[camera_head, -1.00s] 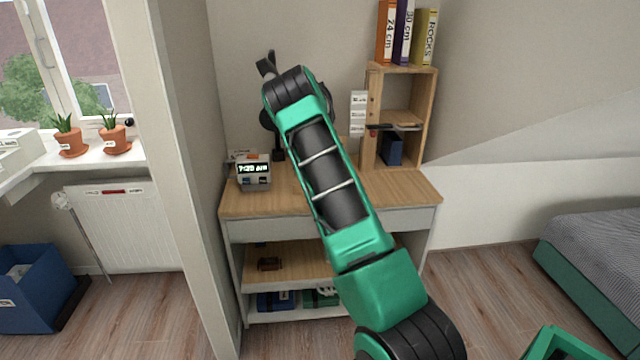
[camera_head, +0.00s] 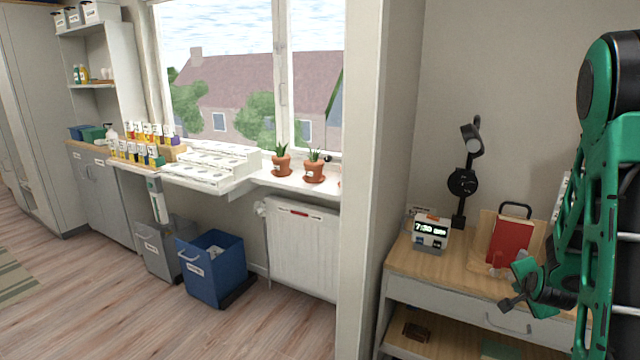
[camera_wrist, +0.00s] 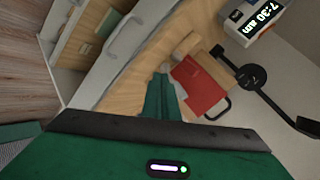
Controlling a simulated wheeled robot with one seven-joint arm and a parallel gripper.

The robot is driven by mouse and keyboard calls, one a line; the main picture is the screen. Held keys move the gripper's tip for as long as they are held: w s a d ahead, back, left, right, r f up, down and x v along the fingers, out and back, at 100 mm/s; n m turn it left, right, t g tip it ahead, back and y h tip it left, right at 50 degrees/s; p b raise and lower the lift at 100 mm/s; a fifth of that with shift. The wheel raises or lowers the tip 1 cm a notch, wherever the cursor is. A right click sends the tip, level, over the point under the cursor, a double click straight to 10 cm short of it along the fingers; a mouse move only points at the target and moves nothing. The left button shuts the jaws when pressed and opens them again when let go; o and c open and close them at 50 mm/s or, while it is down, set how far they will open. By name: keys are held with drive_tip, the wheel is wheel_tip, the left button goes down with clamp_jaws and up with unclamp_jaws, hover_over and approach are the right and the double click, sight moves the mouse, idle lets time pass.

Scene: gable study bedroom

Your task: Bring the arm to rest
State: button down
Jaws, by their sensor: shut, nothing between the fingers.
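My arm shows in green and black at the right edge of the head view, bent with its upper part out of frame. My gripper (camera_head: 511,300) is at its lower left end, in front of the desk (camera_head: 455,270) in the picture, shut and empty. In the wrist view a green finger part (camera_wrist: 160,98) shows in front of the desk and a red item (camera_wrist: 198,85). That red item (camera_head: 508,245) stands on the desktop behind my gripper in the head view. I cannot tell the exact gap between gripper and desk.
A clock (camera_head: 431,232) and a black lamp (camera_head: 463,182) stand on the desk. A wall edge (camera_head: 365,180) separates the desk from the radiator (camera_head: 303,247) and window sill. A blue bin (camera_head: 212,268) stands on the floor.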

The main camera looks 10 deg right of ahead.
drive_tip(key=s+a+r+n+g+y, duration=0.2)
drive_tip(key=s+a, duration=0.4)
drive_tip(key=s, duration=0.4)
drive_tip(key=s+a+r+n+g+y, duration=0.2)
drive_tip(key=s+a+r+n+g, duration=0.2)
drive_tip(key=s, duration=0.6)
drive_tip(key=s+a+r+n+g+y, duration=0.1)
drive_tip(key=s+a+r+n+g, duration=0.2)
drive_tip(key=s+a, duration=0.5)
drive_tip(key=shift+s+a+r+n+y, duration=0.15)
drive_tip(key=shift+s+r+n+y, duration=0.4)
drive_tip(key=shift+s+n, duration=0.7)
drive_tip(key=shift+r, duration=0.15)
drive_tip(key=shift+w+f, duration=0.25)
drive_tip(key=shift+w, duration=0.4)
drive_tip(key=c, duration=2.4)
unclamp_jaws()
drive_tip(key=shift+h, duration=0.25)
drive_tip(key=shift+c, duration=0.2)
